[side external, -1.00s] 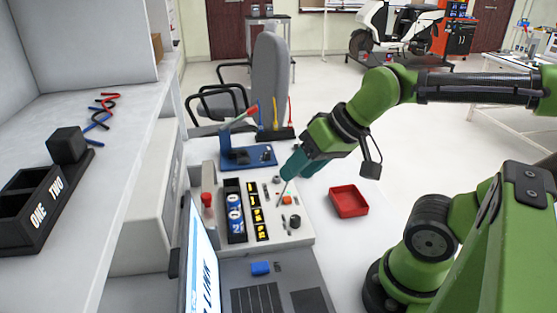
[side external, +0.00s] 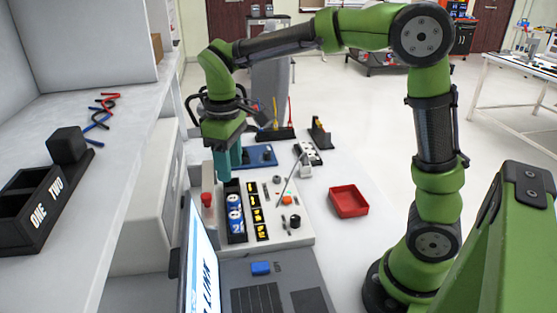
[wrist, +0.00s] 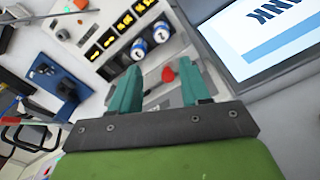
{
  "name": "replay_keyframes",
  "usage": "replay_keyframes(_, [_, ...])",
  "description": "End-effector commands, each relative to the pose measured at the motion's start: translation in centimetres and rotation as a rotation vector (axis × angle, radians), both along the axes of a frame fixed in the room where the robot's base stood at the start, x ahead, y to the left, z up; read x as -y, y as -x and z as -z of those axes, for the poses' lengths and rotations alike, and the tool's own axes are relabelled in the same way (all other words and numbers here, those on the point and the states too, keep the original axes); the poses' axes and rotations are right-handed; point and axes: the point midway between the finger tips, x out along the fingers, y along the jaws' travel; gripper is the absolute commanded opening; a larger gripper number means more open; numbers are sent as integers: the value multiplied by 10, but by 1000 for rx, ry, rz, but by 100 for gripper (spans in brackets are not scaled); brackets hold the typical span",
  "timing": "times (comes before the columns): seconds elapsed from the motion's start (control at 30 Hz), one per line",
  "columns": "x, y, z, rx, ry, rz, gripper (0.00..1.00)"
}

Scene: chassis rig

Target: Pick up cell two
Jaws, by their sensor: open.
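Two blue-and-white cells stand in a black slotted rack (side external: 230,187) on the white panel. The farther cell (side external: 234,202) and the nearer cell (side external: 236,224) also show in the wrist view, as one cell (wrist: 138,49) and another cell (wrist: 161,32) beyond my fingers. Their printed numbers are too small to read surely. My gripper (side external: 229,170) points down over the far end of the rack, apart from both cells. In the wrist view its teal fingers (wrist: 160,92) are spread with nothing between them.
A red knob (side external: 207,200) stands left of the rack, and yellow-lit displays (side external: 256,214) lie right of it. The laptop (side external: 262,268) is in front. A red tray (side external: 348,201) is at the right. A black holder marked ONE and TWO (side external: 45,212) sits on the left shelf.

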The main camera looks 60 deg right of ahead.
Motion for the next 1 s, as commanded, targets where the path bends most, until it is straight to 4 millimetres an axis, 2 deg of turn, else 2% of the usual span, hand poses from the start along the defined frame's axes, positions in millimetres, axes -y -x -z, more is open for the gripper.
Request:
replay_keyframes(0.2, [0, 2, 50, -7, 0, 2, 46])
replay_keyframes(0.4, [0, 1, 87, -5, -2, 4, 46])
replay_keyframes(0.67, [-1, 2, 106, -2, -2, 4, 46])
replay_keyframes(0.9, [-2, 5, 142, -3, -1, 4, 46])
replay_keyframes(1.0, [-2, 5, 150, -2, -2, 4, 46])
